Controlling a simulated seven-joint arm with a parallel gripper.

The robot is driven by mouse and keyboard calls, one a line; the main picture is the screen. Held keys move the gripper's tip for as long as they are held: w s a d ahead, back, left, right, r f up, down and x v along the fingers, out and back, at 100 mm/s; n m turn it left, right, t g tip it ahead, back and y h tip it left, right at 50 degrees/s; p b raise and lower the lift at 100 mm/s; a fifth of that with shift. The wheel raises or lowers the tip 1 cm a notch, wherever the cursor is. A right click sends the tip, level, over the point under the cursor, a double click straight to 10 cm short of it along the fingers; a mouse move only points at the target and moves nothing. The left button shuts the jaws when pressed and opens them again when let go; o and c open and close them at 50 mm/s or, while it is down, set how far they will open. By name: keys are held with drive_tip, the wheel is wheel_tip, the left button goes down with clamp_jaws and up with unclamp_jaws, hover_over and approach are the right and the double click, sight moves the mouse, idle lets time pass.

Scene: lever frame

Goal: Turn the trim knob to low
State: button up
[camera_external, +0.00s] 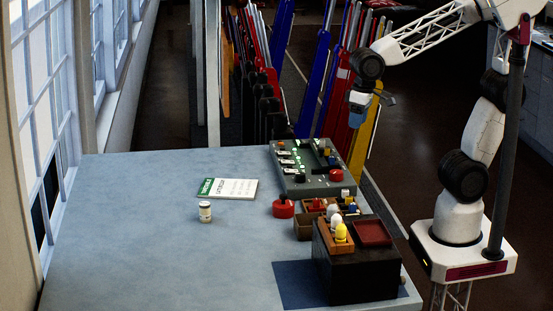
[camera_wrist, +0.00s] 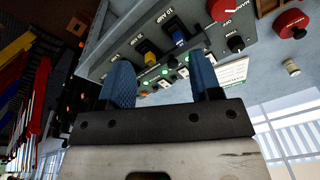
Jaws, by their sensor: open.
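The grey control panel (camera_external: 318,187) stands at the right edge of the blue table, with switches, green lights and a red button (camera_external: 337,175). In the wrist view the panel (camera_wrist: 108,40) shows a yellow switch (camera_wrist: 150,58), a blue switch (camera_wrist: 180,40), a red knob (camera_wrist: 218,10) and a small black knob (camera_wrist: 235,44).
The table's left side is clear.

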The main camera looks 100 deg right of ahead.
drive_tip(key=w+a+f+m+g, duration=0.15)
drive_tip(key=w+a+m, duration=0.3)
drive_tip(key=w, duration=0.65)
drive_tip(key=m, duration=0.6)
hover_over(301, 174)
drive_tip(key=f, duration=0.3)
drive_tip(key=shift+w+f+n+g, duration=0.25)
drive_tip(key=shift+f, duration=0.15)
drive_tip(key=shift+f, duration=0.15)
drive_tip(key=shift+s+f, duration=0.2)
drive_tip(key=shift+f, duration=3.55)
drive_tip(key=shift+c, duration=0.3)
drive_tip(key=c, duration=0.9)
